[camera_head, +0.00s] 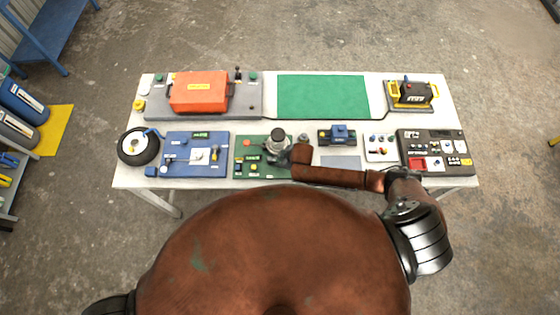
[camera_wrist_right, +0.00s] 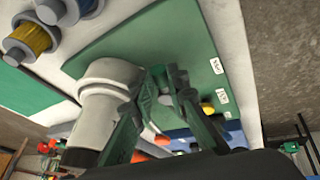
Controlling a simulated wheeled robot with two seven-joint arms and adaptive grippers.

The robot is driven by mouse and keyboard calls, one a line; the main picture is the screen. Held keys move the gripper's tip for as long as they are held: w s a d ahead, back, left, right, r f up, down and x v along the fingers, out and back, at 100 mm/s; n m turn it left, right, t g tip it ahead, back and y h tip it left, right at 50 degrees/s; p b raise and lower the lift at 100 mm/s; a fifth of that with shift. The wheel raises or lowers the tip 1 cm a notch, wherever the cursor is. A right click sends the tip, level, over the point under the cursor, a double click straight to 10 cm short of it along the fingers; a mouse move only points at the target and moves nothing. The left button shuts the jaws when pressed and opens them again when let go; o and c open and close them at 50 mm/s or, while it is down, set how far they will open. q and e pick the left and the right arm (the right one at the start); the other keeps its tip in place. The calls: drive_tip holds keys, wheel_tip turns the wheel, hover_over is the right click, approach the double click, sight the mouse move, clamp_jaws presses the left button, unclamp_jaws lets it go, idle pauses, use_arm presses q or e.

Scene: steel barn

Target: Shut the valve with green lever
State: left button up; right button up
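A green valve board (camera_head: 240,172) lies at the front of the white table, left of centre. A thick pale grey pipe-like fitting (camera_wrist_right: 112,78) rises from it, beside my right gripper in the wrist view. My right gripper (camera_head: 280,150) is over the board's right part in the head view; its fingertips (camera_wrist_right: 166,76) come close together near the board. Dark green shapes there blend with the fingers, so I cannot pick out the green lever or tell whether anything is between the tips. My left gripper is out of view.
A blue board (camera_head: 175,145) is left of the green one; a small blue device (camera_head: 338,134) and a dark control panel (camera_head: 437,139) are to the right. Behind are an orange case (camera_head: 199,92), a bare green mat (camera_head: 322,96) and a yellow-black device (camera_head: 412,94).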

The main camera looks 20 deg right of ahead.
clamp_jaws()
drive_tip(key=shift+w, duration=0.1)
drive_tip(key=shift+w+d+n, duration=0.1)
drive_tip(key=shift+d+n, duration=0.05)
drive_tip(key=shift+n, duration=0.25)
drive_tip(key=shift+w+d+n+g+y, duration=0.15)
drive_tip(key=shift+w+n+g+y, duration=0.2)
drive_tip(key=shift+n, duration=0.55)
drive_tip(key=shift+o, duration=2.3)
unclamp_jaws()
